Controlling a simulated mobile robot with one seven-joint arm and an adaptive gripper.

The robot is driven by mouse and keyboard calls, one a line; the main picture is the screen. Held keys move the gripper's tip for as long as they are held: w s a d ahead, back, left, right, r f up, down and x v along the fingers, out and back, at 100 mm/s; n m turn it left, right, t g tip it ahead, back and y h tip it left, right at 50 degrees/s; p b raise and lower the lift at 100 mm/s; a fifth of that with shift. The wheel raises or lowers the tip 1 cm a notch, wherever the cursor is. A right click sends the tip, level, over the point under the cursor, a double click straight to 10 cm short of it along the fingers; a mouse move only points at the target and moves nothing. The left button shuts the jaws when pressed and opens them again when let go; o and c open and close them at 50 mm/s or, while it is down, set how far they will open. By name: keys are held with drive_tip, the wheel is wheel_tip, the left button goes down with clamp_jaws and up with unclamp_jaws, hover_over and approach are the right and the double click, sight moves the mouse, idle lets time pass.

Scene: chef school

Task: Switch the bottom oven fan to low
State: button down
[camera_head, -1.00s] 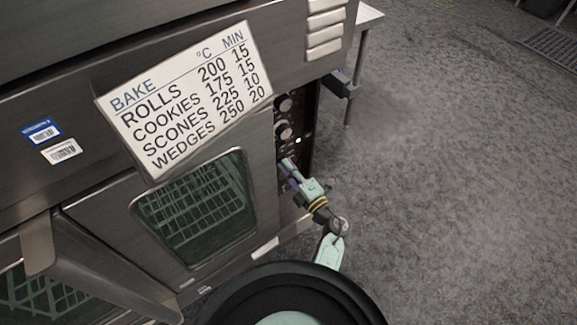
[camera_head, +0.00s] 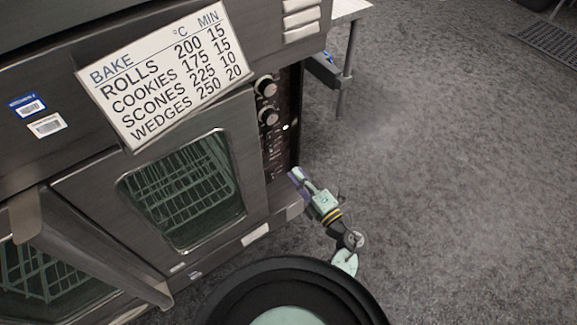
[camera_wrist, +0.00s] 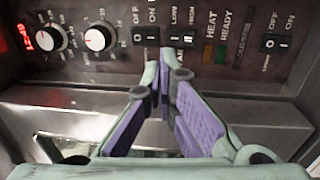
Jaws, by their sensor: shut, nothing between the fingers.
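The oven's dark control panel (camera_head: 279,115) runs down the right of the oven door (camera_head: 185,195). In the wrist view, the LOW/HIGH rocker switch (camera_wrist: 182,37) sits between an OFF/ON switch (camera_wrist: 145,37) and the HEAT READY lights (camera_wrist: 214,52). Which side of the rocker is pressed is too small to tell. My gripper (camera_wrist: 163,62) is shut and empty, its purple-padded fingers together just below the two switches in the wrist view. In the head view my gripper (camera_head: 296,174) is near the panel's lower right edge. I cannot tell whether it touches anything.
Two white-faced knobs (camera_wrist: 97,38) sit left of the switches; another OFF/ON switch (camera_wrist: 276,43) is at the far right. A bake-times sign (camera_head: 165,75) is on the oven front. A metal table (camera_head: 347,10) stands behind. Grey floor (camera_head: 440,200) to the right is clear.

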drive_tip(key=shift+r+v, duration=0.2)
drive_tip(key=shift+v, duration=0.8)
